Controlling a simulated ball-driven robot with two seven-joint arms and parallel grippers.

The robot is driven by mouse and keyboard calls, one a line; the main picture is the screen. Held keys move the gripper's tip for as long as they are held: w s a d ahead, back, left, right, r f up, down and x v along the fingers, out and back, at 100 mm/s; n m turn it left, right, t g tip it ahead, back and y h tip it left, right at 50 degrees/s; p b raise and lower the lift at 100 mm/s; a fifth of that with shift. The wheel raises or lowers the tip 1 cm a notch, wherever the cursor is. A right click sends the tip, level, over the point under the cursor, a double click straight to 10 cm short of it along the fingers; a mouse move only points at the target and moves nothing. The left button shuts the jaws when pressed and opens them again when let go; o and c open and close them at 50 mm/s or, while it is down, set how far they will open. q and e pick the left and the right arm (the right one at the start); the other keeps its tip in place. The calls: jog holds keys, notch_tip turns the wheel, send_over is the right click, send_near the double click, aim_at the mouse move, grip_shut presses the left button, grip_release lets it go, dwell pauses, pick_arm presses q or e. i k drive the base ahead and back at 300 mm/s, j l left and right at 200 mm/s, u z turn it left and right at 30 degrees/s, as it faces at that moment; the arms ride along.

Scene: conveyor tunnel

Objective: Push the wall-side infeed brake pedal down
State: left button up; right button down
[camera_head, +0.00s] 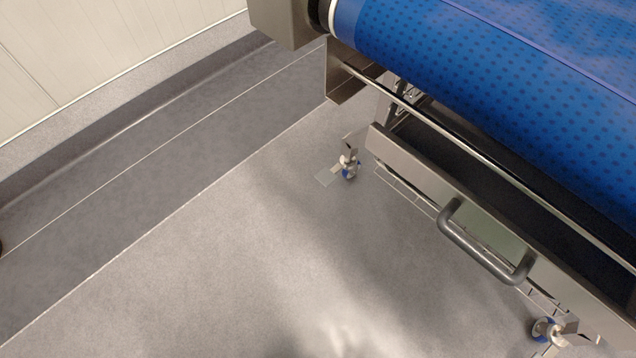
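The infeed end of a conveyor with a blue dotted belt (480,75) fills the upper right. Below its frame, the wall-side caster (348,168) stands on the grey floor, small, with a blue and white wheel part and a grey metal piece above it. A small flat greenish-grey patch lies just left of it. The brake pedal is too small to make out clearly, and I cannot tell whether it is up or down. A second caster (556,330) shows at the lower right. Neither of my grippers is in view.
A dark grey handle (484,243) sticks out from the steel lower frame (410,172). A pale panelled wall (80,45) with a dark floor strip (130,165) runs along the left. The floor (230,270) in front of the conveyor is clear.

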aim_at(326, 176)
jog(key=i+j, duration=0.3)
jog(key=j, duration=0.15)
jog(key=i+j+u, duration=0.1)
jog(key=i+j, duration=0.15)
jog(key=j, duration=0.25)
jog(key=i+j, duration=0.3)
jog(key=j, duration=0.15)
